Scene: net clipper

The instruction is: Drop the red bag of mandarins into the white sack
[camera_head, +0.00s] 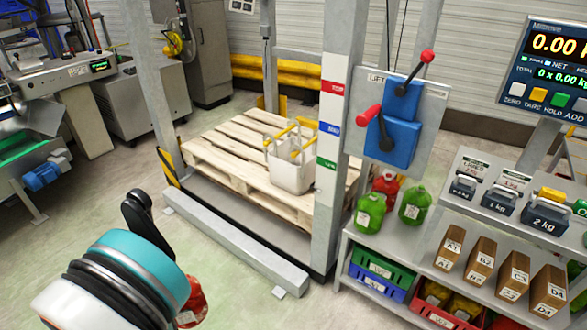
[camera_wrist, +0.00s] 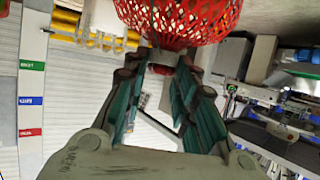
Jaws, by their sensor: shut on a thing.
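My gripper (camera_wrist: 162,66) is shut on the neck of a red net bag of mandarins (camera_wrist: 180,18), which shows at the top of the wrist view. In the head view the held bag (camera_head: 192,303) is partly hidden behind my arm at the bottom left. The white sack (camera_head: 290,176) stands upright on a wooden pallet (camera_head: 217,146), under the lift frame. It has yellow bars at its top. The held bag is apart from the sack, in front and to the left of it in the picture.
A lift post (camera_head: 332,130) stands just right of the sack, and a low grey rail (camera_head: 235,245) runs before the pallet. A shelf (camera_head: 402,240) at right holds green bags (camera_head: 370,212), another red bag (camera_head: 387,187), weights and boxes. The floor at lower centre is clear.

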